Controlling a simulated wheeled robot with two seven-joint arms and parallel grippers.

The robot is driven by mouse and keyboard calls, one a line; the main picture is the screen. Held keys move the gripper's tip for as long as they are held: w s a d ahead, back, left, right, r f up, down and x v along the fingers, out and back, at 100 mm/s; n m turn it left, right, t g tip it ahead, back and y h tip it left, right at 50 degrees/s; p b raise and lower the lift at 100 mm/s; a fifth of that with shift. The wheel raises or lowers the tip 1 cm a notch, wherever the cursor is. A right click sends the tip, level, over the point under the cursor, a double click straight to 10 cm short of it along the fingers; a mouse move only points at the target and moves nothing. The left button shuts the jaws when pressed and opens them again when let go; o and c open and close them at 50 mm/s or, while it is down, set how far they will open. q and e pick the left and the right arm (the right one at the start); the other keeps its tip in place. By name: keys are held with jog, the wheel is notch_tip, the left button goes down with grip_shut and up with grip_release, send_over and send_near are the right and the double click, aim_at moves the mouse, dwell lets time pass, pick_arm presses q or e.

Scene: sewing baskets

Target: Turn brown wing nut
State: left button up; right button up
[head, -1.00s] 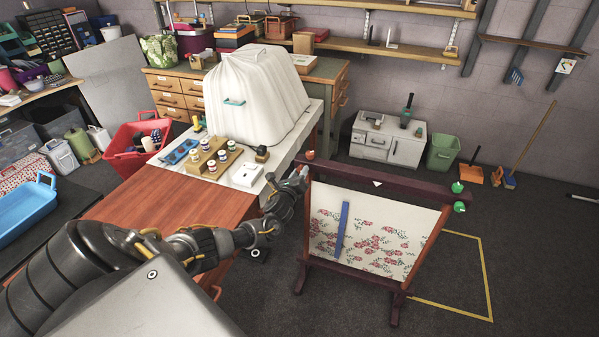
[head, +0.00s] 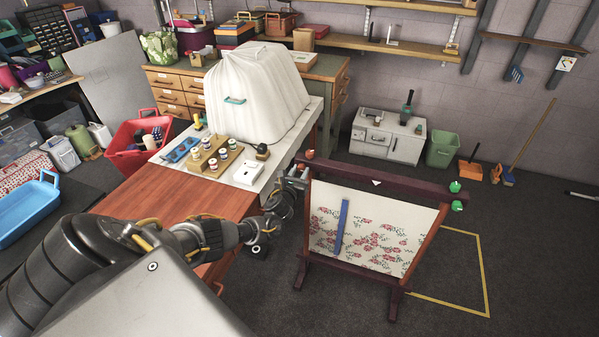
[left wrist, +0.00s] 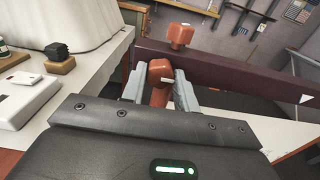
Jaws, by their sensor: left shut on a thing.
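A wooden stand (head: 400,185) with a dark beam holds a floral cloth (head: 365,235). One orange-brown wing nut (head: 309,154) sits on top of the beam's left end and also shows in the left wrist view (left wrist: 180,36). A second brown wing nut (left wrist: 160,76) is at the end of the beam, lower and to the left. My left gripper (left wrist: 160,84) is shut on this second nut, with a grey finger on each side. In the head view, my left gripper (head: 297,175) is at the stand's upper left corner. My right gripper is not in view.
Two green knobs (head: 456,194) are at the beam's right end. A worktable (head: 170,205) with a white box (head: 248,174), spools and a covered machine (head: 258,95) stands left of the stand. The floor right of the stand is mostly clear.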

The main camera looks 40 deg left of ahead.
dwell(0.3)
pick_arm(q)
jog(key=o, duration=1)
jog(key=v, duration=1.1)
jog(key=shift+p, duration=0.3)
jog(key=shift+w, duration=0.1)
